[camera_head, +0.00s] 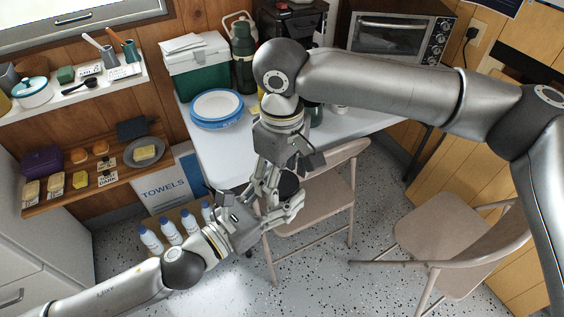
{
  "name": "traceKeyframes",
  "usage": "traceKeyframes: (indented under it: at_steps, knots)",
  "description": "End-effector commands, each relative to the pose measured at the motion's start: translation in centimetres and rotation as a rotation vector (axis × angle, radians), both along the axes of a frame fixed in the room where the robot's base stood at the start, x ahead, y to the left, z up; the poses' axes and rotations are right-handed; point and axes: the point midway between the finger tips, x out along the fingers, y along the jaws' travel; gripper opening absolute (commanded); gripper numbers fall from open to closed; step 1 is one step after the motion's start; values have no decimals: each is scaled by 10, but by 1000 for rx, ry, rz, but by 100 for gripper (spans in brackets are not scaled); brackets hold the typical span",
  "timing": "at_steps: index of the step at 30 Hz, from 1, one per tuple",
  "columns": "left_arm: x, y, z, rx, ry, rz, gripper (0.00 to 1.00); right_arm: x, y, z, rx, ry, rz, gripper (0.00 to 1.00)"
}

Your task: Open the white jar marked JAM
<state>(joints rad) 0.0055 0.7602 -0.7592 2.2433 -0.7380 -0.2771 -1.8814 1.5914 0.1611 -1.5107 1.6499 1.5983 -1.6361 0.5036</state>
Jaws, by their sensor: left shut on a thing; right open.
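My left gripper (282,209) reaches in from the lower left, in front of the table's near edge. It is shut on a dark round thing (288,186), which is mostly hidden by the two grippers. I cannot tell whether this is the jar's top, and no white jar wall or JAM lettering can be read. My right gripper (265,186) points down from above, open, just above and beside the left one. It overlaps the dark thing in the picture, and I cannot tell whether they touch.
The white table (212,150) holds blue-rimmed plates (217,108), a green cooler (198,82) and a toaster oven (392,38). A folding chair (312,205) stands right behind the grippers, another chair (440,235) to the right. Bottles (171,232) and a TOWELS box (167,190) are at the left.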

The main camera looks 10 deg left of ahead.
Motion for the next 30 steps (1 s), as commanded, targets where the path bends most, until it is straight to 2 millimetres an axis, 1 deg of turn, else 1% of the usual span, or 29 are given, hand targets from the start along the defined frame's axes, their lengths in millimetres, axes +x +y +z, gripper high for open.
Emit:
traceKeyframes:
  at_steps: [3,9,10,18,19,21,24,30]
  knots:
    - [0,0,1,-1,-2,-1,0,0,0,-4,1,0,0,66]
    - [0,0,1,-1,-2,-1,0,0,0,-4,1,-1,0,66]
    - [0,0,1,-1,-2,-1,0,0,0,-4,1,-1,0,64]
    - [0,0,1,-1,-2,-1,0,0,0,-4,1,-1,0,30]
    - [0,0,1,-1,-2,-1,0,0,0,-4,1,-1,0,57]
    - [0,0,1,-1,-2,-1,0,0,0,-4,1,-1,0,66]
    - [0,0,1,-1,-2,0,0,0,0,-4,1,-1,0,78]
    - [0,0,1,-1,-2,0,0,0,0,-4,0,0,0,78]
